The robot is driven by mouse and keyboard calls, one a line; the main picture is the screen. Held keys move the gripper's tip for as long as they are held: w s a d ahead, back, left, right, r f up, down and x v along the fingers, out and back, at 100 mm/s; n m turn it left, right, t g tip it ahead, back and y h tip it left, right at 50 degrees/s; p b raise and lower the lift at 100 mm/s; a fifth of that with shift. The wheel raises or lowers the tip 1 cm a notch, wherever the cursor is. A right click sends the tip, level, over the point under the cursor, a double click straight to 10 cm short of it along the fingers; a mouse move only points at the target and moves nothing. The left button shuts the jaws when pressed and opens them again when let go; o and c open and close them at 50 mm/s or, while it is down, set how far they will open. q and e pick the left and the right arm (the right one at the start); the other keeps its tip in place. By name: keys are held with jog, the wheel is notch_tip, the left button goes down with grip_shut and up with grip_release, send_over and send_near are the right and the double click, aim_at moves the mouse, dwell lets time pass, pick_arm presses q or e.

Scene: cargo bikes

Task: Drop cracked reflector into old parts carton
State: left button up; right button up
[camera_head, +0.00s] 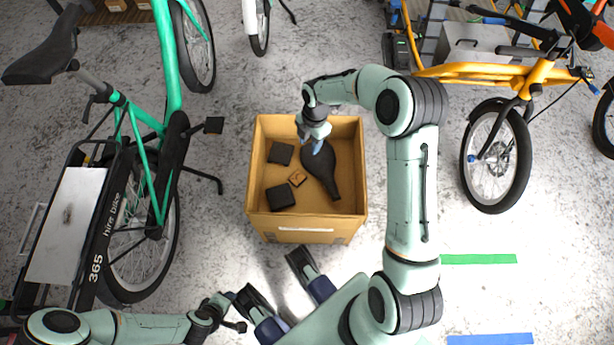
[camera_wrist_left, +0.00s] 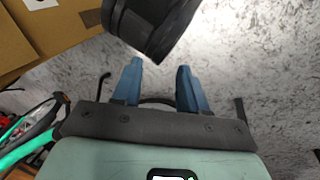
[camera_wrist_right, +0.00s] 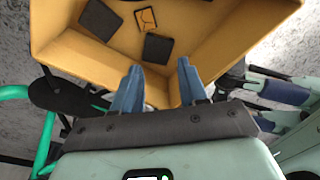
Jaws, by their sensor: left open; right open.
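The old parts carton (camera_head: 256,160) is an open brown box on the floor in the middle of the head view. An orange square with dark crack-like lines, seemingly the cracked reflector (camera_head: 298,177), lies inside on the carton's floor; it also shows in the right wrist view (camera_wrist_right: 146,19). My right gripper (camera_head: 311,141) is over the far part of the carton, open and empty, apart from the reflector. Its open fingers show in the right wrist view (camera_wrist_right: 158,65). My left gripper (camera_head: 231,296) is open and empty outside the carton, to its front left; its fingers (camera_wrist_left: 158,68) are apart.
Dark square pads (camera_head: 281,196) and a black saddle-shaped part (camera_head: 321,168) lie in the carton. A green hire bike (camera_head: 165,130) stands at the left and an orange cargo bike (camera_head: 490,72) at the upper right. Speckled floor (camera_head: 225,195) is free left of the carton.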

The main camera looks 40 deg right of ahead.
jog(key=r, duration=0.4)
jog(key=shift+d+p, duration=0.25)
jog(key=shift+p, duration=0.05)
